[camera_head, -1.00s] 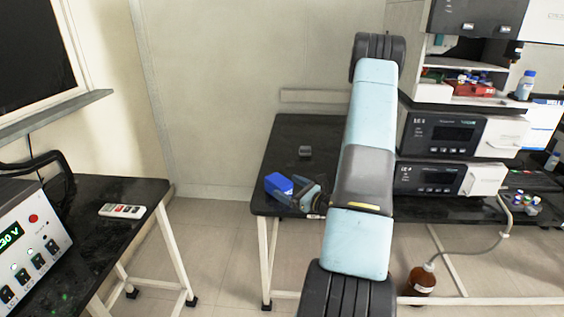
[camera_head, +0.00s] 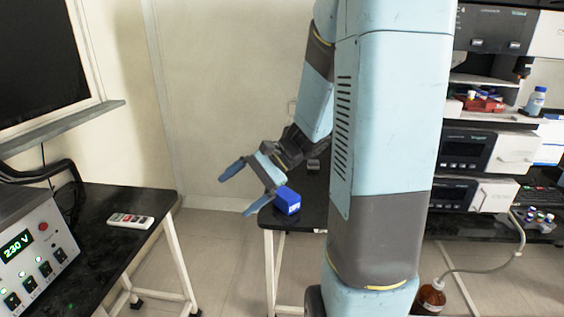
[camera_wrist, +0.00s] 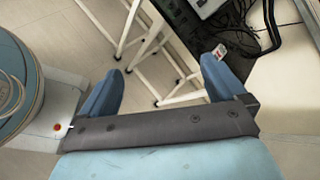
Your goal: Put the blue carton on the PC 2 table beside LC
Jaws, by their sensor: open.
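The blue carton (camera_head: 289,201) sits on the left end of the black table (camera_head: 268,220) beside the LC stack (camera_head: 485,155) in the head view. My gripper (camera_head: 236,195) is open and empty, to the left of the carton, with its blue fingers pointing left, away from it. In the wrist view the open fingers (camera_wrist: 162,65) have only floor and table legs between them; the carton is not seen there. No label shows which table is PC 2.
A second black table (camera_head: 97,245) at left carries a power supply (camera_head: 38,250) and a remote (camera_head: 131,220). Open floor lies between the tables. A small grey object (camera_head: 313,164) lies behind the carton. A brown bottle (camera_head: 430,298) stands low at right.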

